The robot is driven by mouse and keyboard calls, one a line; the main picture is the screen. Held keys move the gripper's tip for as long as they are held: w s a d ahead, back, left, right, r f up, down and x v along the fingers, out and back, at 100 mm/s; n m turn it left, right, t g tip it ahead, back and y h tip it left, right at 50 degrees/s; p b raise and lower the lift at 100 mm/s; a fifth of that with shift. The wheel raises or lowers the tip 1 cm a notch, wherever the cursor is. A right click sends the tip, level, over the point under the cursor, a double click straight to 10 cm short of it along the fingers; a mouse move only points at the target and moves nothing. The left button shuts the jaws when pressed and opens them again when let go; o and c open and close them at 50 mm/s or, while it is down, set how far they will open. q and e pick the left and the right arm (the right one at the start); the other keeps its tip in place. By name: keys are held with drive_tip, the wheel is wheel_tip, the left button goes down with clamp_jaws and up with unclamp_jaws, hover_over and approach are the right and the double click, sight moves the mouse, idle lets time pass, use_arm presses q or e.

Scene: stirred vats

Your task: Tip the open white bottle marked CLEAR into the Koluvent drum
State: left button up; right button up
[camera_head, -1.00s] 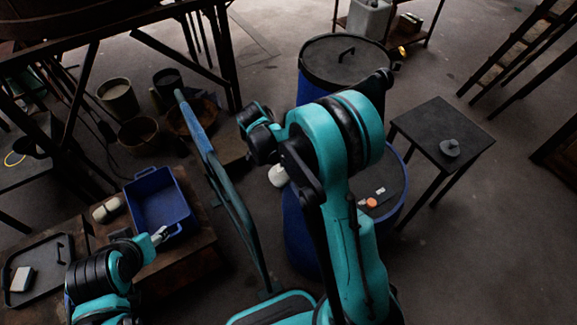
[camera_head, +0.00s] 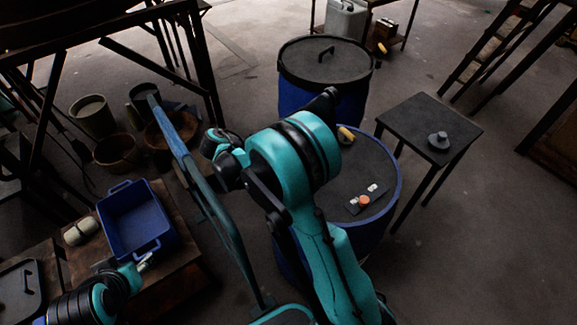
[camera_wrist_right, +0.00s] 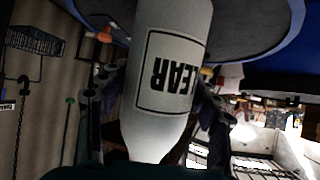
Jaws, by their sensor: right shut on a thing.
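The white bottle (camera_wrist_right: 172,60) with CLEAR on its label fills the middle of the right wrist view, its lettering upside down there and its neck end toward the bottom. My right gripper (camera_wrist_right: 150,110) is shut on it, with dark fingers on either side. In the head view my right arm hides the gripper and bottle. A blue drum (camera_head: 393,205) stands behind and right of that arm; its dark top bears an orange cap (camera_head: 364,200) and a yellow piece (camera_head: 346,134). No Koluvent name is readable. My left gripper (camera_head: 146,261) is near the blue tub; its fingers are too small to judge.
A second blue drum (camera_head: 325,60) with a handled dark lid stands behind. A dark small table (camera_head: 425,125) with a grey object (camera_head: 438,140) stands right. A blue rail (camera_head: 200,190) runs left of my right arm. A blue tub (camera_head: 135,222) sits on a low bench.

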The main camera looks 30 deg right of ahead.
drive_tip(key=shift+s+d+f+h+b, duration=0.1)
drive_tip(key=shift+d+f+h+b, duration=0.3)
drive_tip(key=shift+b, duration=0.5)
drive_tip(key=shift+s+d+f+h+b, duration=0.1)
drive_tip(key=shift+d+f+h+b, duration=0.1)
drive_tip(key=shift+d+h+b, duration=0.45)
drive_tip(key=shift+r, duration=0.3)
drive_tip(key=shift+r+p, duration=0.5)
drive_tip(key=shift+r, duration=0.4)
